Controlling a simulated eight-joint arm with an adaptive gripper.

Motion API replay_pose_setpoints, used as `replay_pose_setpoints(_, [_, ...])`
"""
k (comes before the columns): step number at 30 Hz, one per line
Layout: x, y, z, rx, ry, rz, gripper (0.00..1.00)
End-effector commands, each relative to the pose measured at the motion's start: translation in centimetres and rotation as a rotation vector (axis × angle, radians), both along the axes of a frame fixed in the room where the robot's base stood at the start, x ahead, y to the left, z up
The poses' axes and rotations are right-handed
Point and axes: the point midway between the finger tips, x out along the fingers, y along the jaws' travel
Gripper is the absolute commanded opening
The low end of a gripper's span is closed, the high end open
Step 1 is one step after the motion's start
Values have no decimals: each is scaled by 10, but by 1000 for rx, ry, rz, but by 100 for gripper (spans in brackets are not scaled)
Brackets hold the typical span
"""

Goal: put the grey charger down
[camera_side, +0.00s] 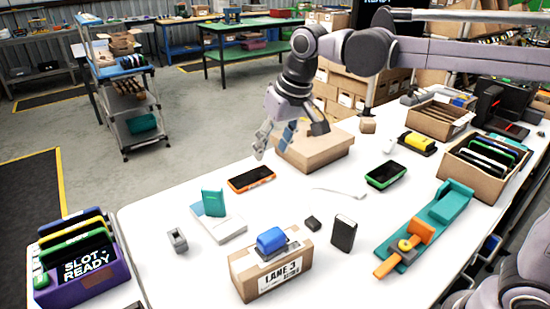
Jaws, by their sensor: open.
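My gripper (274,144) is open, pointing down above the far side of the white table, just left of a closed cardboard box. I see nothing held between its fingers. I cannot tell for sure which thing is the grey charger. A small dark grey block (313,223) lies on the table near the front middle, well in front of my gripper. A small grey holder-like piece (177,240) sits at the left of the table.
The closed cardboard box (325,152) is beside my gripper. An orange-edged phone (251,179) lies in front of it. The LANE 3 carton (259,284), black box (343,234), teal fixture (412,247) and purple slot rack (98,281) stand nearer. The table's left middle has free room.

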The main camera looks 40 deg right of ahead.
Motion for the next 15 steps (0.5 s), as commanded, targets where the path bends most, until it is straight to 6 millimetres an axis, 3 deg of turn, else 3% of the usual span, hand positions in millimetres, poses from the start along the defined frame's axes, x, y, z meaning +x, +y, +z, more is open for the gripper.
replay_pose_setpoints(1, [-15,-15,-2,0,-22,-6,51])
replay_pose_setpoints(6, [-57,-55,-13,-10,-100,-11,51])
replay_pose_setpoints(15, [-133,-108,-59,-50,-231,-23,51])
